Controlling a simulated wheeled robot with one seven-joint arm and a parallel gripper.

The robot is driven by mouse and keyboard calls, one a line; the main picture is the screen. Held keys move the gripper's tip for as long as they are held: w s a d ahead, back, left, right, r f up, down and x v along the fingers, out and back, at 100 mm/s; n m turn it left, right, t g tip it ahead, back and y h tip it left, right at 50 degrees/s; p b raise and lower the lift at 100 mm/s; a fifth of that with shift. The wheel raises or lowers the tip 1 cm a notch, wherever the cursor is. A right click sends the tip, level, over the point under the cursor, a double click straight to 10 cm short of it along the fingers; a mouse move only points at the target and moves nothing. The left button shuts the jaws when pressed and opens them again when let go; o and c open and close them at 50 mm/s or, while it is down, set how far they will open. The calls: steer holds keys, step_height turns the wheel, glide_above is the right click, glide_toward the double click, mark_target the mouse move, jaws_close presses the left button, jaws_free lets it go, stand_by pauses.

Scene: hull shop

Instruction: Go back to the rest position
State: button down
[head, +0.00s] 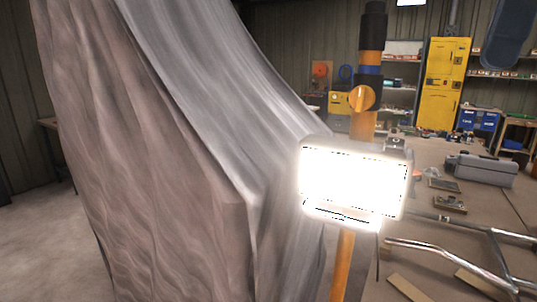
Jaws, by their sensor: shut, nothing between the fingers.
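My gripper is not in view in the head view, so its pose and its fingers cannot be seen. The task names no other object.
A large shape under a grey draped sheet (150,150) fills the left and middle. Close on its right stands a glaring work lamp (352,180) on an orange pole. Metal tubing (440,255) and a grey case (481,169) lie at right. A yellow cabinet (443,85) stands behind. Floor (35,245) shows bare at left.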

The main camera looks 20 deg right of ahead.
steer(key=w+a+f+m+t+y, duration=0.1)
steer(key=w+a+f+t+y, duration=0.3)
steer(key=w+a+y, duration=0.3)
steer(key=w+a+f+m+t+y, duration=0.1)
steer(key=w+a+f+t+y, duration=0.4)
steer(key=w, duration=0.3)
step_height(320, 180, down, 14)
steer(key=a+m+t+h, duration=0.3)
steer(key=m+t+h, duration=0.3)
steer(key=m+t, duration=0.35)
steer(key=s+f+m+g+h+b, duration=0.15)
steer(key=s+f+m+h, duration=0.45)
steer(key=s+f, duration=1)
steer(key=s+d+f+n+g+h, duration=0.1)
steer(key=s+n, duration=0.3)
steer(key=s, duration=0.6)
steer(key=s+d+f+n+g+h, duration=0.1)
steer(key=s+f+n, duration=0.2)
steer(key=s, duration=0.8)
steer(key=shift+s+d+n+g, duration=0.2)
steer(key=shift+n+g, duration=0.1)
steer(key=shift+n, duration=0.85)
steer(key=shift+f, duration=0.1)
